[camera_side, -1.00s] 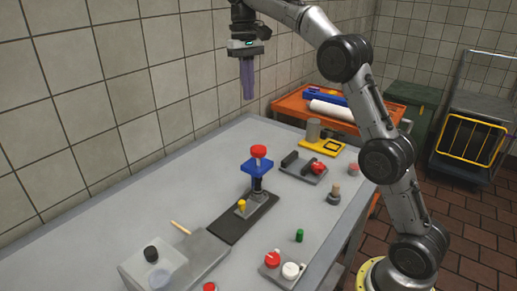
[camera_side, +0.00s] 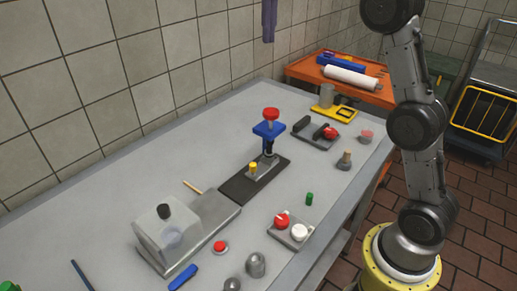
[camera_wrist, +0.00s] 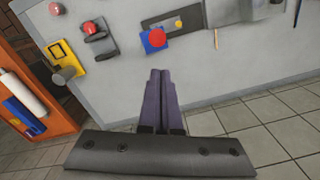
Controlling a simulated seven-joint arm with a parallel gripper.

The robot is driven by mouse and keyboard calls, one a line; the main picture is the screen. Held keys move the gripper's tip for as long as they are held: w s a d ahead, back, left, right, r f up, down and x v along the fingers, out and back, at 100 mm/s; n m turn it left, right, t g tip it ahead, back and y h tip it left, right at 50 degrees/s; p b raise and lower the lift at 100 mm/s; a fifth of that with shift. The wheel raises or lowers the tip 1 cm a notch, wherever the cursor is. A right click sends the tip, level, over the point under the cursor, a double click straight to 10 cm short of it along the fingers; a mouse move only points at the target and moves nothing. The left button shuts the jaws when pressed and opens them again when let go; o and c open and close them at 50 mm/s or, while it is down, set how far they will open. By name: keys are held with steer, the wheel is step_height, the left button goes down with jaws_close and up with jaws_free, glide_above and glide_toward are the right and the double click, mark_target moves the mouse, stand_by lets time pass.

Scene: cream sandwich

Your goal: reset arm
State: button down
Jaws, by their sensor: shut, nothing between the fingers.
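My gripper's purple fingers (camera_side: 269,20) show at the top edge of the side view, high above the far end of the table; the rest of the gripper is cut off. In the wrist view the two fingers (camera_wrist: 161,100) lie side by side, shut, with nothing between them. They point toward the table and touch nothing. My arm stands at the right of the side view.
The grey table (camera_side: 110,200) holds a red-topped blue press (camera_side: 269,130), a box-like machine (camera_side: 168,235), a red-and-white button block (camera_side: 291,232) and several small parts. An orange cart (camera_side: 380,93) with a white roll (camera_side: 351,77) stands behind. Air around my gripper is clear.

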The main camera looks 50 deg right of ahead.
steer(key=s+a+r+n+t, duration=0.1)
steer(key=s+a, duration=0.2)
steer(key=s, duration=0.6)
steer(key=s+a+r+n+t, duration=0.1)
steer(key=s+a, duration=0.1)
steer(key=s, duration=0.6)
steer(key=s+f+n+t, duration=0.1)
steer(key=s+f, duration=0.4)
steer(key=f, duration=0.4)
steer(key=s+a+f+n+t, duration=0.1)
steer(key=s+f+t, duration=0.1)
steer(key=s+f, duration=0.3)
steer(key=shift+a+f+n+t, duration=0.15)
steer(key=shift+f+n+t, duration=0.15)
steer(key=shift+f, duration=1.85)
